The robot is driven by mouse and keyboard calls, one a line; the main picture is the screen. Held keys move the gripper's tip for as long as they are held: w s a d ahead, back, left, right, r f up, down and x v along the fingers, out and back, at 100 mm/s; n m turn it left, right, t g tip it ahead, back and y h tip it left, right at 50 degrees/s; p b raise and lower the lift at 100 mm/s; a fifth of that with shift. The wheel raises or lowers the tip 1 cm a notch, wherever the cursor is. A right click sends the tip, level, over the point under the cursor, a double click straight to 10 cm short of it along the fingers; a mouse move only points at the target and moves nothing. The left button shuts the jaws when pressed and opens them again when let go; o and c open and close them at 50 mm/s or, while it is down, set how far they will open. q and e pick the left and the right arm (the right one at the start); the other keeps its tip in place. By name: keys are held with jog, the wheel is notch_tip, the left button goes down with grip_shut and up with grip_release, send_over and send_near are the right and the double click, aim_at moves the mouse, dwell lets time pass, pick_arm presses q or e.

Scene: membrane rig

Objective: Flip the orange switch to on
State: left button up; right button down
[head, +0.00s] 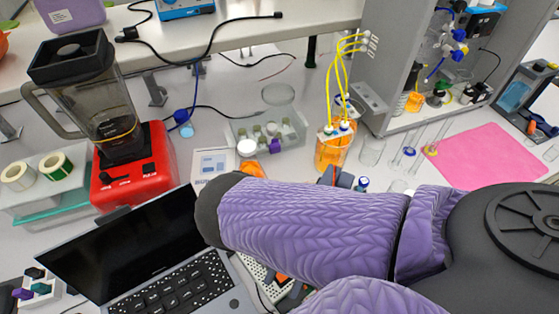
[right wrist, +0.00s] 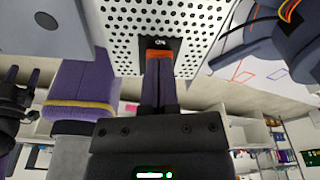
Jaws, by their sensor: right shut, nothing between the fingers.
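The orange switch (right wrist: 159,57) sits in a black housing on a white perforated panel (right wrist: 120,42) in the right wrist view. My right gripper (right wrist: 160,82) is shut and empty, its fingertips right at the switch's near edge. I cannot tell whether they touch it. The switch's on or off position is not clear. In the head view my purple-sleeved right arm hides most of the panel (head: 252,268), and only a small orange patch shows beside it. The right gripper's fingers are hidden there.
An open laptop (head: 125,250) lies at the lower left, with a red blender (head: 130,170) behind it. An orange-liquid beaker (head: 331,150) with yellow tubes stands beyond my arm. A pink mat (head: 480,155) lies at the right. A grey body (right wrist: 290,45) borders the panel in the wrist view.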

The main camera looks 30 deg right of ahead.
jog(key=shift+f+b, duration=0.3)
jog(key=shift+f, duration=0.1)
jog(key=shift+r, duration=0.15)
notch_tip(320, 180, up, 7)
jog(key=p, duration=0.7)
